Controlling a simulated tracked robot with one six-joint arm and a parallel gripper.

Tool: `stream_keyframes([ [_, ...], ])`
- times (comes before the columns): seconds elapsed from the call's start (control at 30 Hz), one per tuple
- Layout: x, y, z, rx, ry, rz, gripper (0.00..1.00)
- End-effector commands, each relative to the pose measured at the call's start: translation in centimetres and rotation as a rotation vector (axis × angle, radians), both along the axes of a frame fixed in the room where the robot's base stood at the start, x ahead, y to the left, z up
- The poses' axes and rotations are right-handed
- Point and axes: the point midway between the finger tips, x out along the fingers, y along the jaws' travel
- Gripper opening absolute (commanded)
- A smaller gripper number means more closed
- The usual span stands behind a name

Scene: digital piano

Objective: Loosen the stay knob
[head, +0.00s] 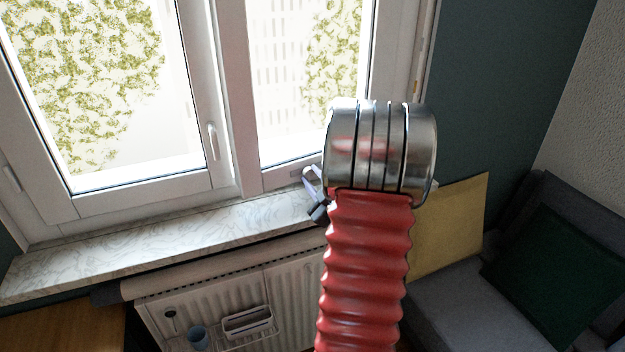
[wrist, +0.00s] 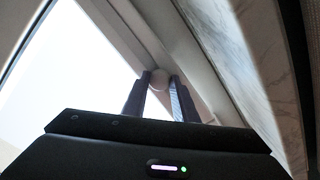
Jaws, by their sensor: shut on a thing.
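The stay knob (wrist: 159,79) is a small, pale round knob low on the white window frame in the wrist view. My gripper (wrist: 161,82) has its two dark fingers on either side of it and is shut on it. In the head view, only a small part of my gripper (head: 317,198) shows beside my red arm, above the sill. The knob cannot be made out there. The window (head: 229,90) has white frames, with a handle (head: 212,141) on the left sash.
A marbled sill (head: 150,235) runs below the window. Under it are a white radiator (head: 290,290), a rack with a blue cup (head: 197,335) and a grey box (head: 248,322). A yellow panel (head: 450,225) and a grey sofa (head: 450,300) stand at right.

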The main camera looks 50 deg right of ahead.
Motion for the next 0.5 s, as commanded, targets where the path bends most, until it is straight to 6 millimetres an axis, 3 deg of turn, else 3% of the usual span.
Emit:
stream_keyframes([
  [0.5, 0.06, 0.18, -0.11, 0.176, -0.066, 0.003, 0.03],
])
